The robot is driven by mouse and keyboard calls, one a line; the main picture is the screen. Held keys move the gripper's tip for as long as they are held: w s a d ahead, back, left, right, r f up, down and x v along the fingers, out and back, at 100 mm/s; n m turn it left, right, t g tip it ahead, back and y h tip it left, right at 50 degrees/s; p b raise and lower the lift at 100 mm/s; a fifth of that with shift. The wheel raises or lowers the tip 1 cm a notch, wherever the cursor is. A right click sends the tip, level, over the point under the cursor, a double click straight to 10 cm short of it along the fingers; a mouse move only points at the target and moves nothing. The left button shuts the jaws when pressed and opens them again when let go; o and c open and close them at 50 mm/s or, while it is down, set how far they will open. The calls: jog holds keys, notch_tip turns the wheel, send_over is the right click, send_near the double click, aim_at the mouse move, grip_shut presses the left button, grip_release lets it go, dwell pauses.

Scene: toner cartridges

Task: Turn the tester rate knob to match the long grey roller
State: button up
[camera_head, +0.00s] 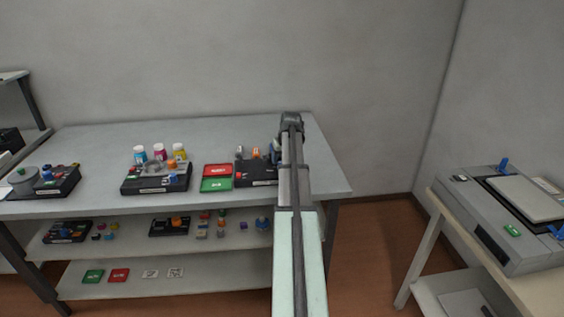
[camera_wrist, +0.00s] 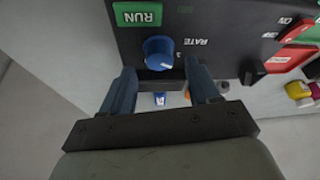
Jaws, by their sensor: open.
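In the wrist view a blue knob (camera_wrist: 157,47) with a white pointer mark stands on the dark panel of a tester (camera_wrist: 215,45), beside the upside-down word RATE. My gripper (camera_wrist: 160,72) is open, its two dark blue fingers apart. The knob lies between and just beyond the fingertips in that view; I cannot tell whether they touch it. In the head view the tester (camera_head: 256,174) is at the bench's right end, partly hidden by my arm, and the knob cannot be made out. Small grey and orange pieces (camera_head: 255,153) stand at it; I cannot tell which is the long grey roller.
Red and green trays (camera_head: 216,184) lie left of the tester. Another device with bottles (camera_head: 157,177) stands farther left. A printer (camera_head: 500,215) is at right.

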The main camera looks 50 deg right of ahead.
jog(key=shift+x, duration=1.35)
jog(key=shift+c, duration=0.3)
jog(key=c, duration=1)
